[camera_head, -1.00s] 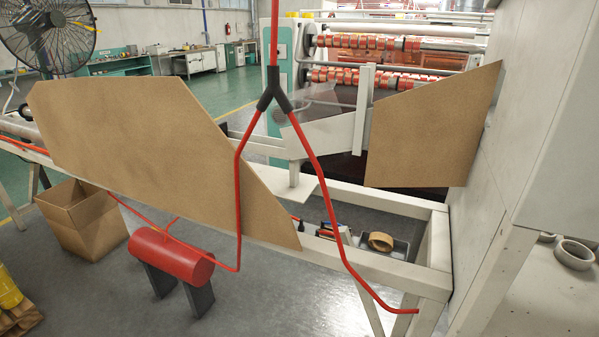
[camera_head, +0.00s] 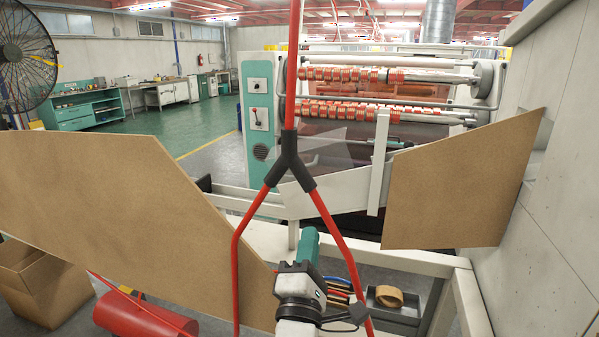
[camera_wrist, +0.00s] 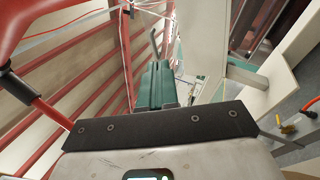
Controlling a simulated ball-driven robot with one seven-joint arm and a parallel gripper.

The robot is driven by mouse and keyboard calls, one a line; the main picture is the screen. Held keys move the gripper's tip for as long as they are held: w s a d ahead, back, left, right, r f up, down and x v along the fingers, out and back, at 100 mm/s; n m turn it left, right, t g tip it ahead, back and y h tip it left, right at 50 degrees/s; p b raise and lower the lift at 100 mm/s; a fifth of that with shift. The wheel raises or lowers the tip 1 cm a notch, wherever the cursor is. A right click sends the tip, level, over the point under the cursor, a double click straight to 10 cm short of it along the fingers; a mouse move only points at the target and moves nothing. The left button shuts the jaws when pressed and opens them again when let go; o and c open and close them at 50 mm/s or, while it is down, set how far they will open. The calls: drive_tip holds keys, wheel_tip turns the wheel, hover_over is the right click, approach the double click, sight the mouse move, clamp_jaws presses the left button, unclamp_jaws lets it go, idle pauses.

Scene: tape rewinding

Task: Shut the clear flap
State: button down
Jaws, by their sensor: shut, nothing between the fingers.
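A see-through grey sheet (camera_head: 328,142), which looks like the clear flap, shows in the head view in front of the machine's dark lower face. It is tilted, and the red Y-shaped hose crosses in front of its left part. Its edges are faint, so I cannot tell how far open it stands. My gripper (camera_head: 309,238) shows at the lower middle of the head view, nearer than the flap and apart from it. Its teal fingers also show in the wrist view (camera_wrist: 155,85). They are shut and empty. I cannot pick out the flap in the wrist view.
The red hose (camera_head: 296,100) hangs close around my arm. Brown boards (camera_head: 110,220) and (camera_head: 455,185) stand left and right. The pale frame (camera_head: 380,258) runs across below the machine. A tan tape roll (camera_head: 389,296) lies in a tray. A grey wall closes the right.

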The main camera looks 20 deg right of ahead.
drive_tip(key=w+a+n, duration=0.1)
drive_tip(key=p, duration=0.4)
approach(311, 157)
drive_tip(key=w+r, duration=0.1)
drive_tip(key=w, duration=0.1)
drive_tip(key=shift+w+d+r+t+y, duration=0.2)
drive_tip(key=shift+w+d+t+y, duration=0.1)
drive_tip(key=shift+d, duration=0.35)
drive_tip(key=shift+w, duration=0.1)
